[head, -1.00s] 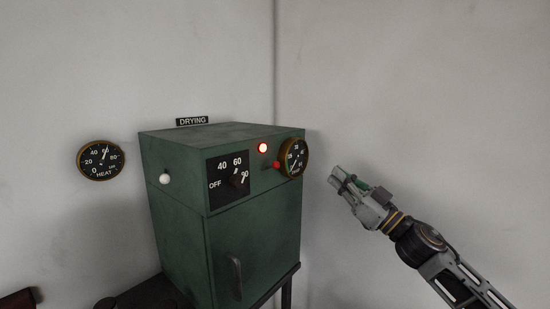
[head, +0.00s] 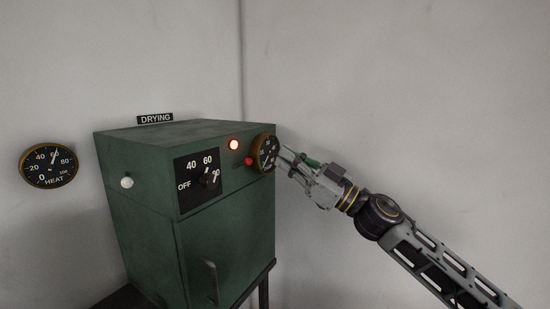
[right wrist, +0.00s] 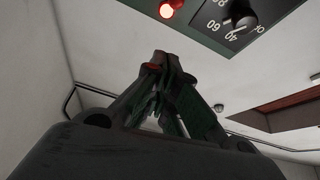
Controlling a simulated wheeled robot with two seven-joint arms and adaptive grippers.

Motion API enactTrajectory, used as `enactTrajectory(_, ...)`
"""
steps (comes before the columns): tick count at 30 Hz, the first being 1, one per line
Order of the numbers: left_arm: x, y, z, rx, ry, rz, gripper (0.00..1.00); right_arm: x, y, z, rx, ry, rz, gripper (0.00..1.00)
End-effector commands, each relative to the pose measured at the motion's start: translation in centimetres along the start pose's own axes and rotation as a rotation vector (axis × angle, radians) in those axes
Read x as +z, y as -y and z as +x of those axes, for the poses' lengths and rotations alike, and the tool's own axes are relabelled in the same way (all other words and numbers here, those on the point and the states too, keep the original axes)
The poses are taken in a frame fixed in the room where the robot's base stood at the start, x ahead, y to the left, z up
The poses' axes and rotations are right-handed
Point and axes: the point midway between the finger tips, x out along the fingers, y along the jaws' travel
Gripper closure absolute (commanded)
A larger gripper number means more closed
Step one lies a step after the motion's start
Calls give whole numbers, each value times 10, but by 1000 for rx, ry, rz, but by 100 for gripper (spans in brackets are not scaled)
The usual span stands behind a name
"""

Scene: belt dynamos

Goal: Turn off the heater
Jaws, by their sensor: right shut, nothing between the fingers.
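The heater is a green metal cabinet (head: 225,235) in the head view, left of centre. Its front has a black dial plate marked OFF, 40, 60, 90 with a black knob (head: 208,180), also in the right wrist view (right wrist: 242,14). A lit red lamp (head: 233,144) glows right of the plate, and a small red knob (head: 249,161) sits below it. My right gripper (head: 284,158) is shut and empty, its tips close to the round gauge (head: 265,153); I cannot tell whether they touch. The right wrist view shows its fingertips together (right wrist: 160,58). My left gripper is not in view.
A HEAT gauge (head: 48,166) hangs on the wall at left. A DRYING sign (head: 155,118) is above the cabinet. A white knob (head: 127,182) is on its left side, a door handle (head: 211,282) low in front. The wall at right is bare.

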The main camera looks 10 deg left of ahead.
Motion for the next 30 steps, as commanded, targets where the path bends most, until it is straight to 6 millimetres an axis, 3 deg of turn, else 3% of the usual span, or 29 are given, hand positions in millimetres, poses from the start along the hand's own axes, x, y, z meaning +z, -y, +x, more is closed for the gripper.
enactTrajectory(30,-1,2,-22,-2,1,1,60,-2,0,89,0,-1,-1,100)
